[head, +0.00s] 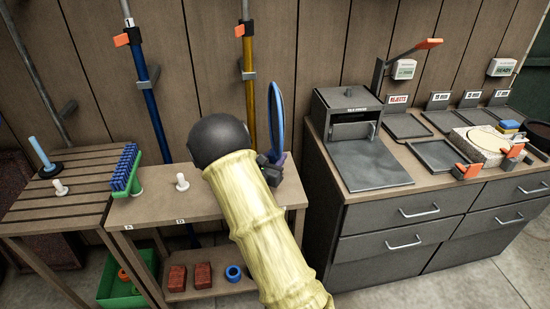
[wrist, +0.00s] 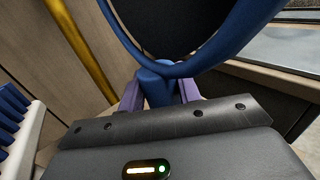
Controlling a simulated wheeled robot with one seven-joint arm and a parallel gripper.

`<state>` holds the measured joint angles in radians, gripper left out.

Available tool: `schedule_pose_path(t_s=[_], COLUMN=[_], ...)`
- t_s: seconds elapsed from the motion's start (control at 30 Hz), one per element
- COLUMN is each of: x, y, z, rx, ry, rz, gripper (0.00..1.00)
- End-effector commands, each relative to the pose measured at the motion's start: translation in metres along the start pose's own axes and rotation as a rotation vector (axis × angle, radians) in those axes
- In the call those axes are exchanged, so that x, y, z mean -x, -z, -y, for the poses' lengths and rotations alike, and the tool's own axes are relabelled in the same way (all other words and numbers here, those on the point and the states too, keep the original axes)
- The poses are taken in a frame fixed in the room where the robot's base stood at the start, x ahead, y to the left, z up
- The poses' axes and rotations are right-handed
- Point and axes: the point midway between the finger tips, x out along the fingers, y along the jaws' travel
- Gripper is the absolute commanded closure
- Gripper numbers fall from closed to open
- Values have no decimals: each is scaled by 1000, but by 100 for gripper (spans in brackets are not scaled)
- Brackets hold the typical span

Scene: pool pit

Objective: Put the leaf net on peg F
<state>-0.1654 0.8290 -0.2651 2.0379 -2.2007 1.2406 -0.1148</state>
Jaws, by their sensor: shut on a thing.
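The leaf net (head: 276,112) is a blue hoop with dark mesh, held upright above the right end of the wooden bench (head: 150,212). My gripper (head: 273,168) is shut on its blue neck. In the wrist view the neck (wrist: 158,88) sits between the purple fingers of my gripper (wrist: 160,95), with the hoop rising beyond. A white peg (head: 182,181) stands on the bench near a label that looks like D; another label reads A. I cannot make out a label F; my arm covers the bench's right part.
A blue-bristled brush (head: 126,170) stands on the bench's left end. A slatted table at left holds another white peg (head: 60,187) and a blue rod (head: 40,152). Blue (head: 150,105) and yellow poles (head: 249,95) hang behind. A grey-drawered cabinet (head: 400,225) stands close on the right.

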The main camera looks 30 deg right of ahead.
Motion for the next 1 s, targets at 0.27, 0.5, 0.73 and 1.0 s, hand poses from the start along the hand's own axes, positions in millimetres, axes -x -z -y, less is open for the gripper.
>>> schedule_pose_path(t_s=[0.27, 0.5, 0.73, 1.0], x=[0, 0, 0, 0], y=[9, 15, 15, 19], z=[0, 0, 0, 0], rx=[0, 0, 0, 0], ry=[0, 0, 0, 0], rz=[1, 1, 1, 1], gripper=[99, 99, 99, 99])
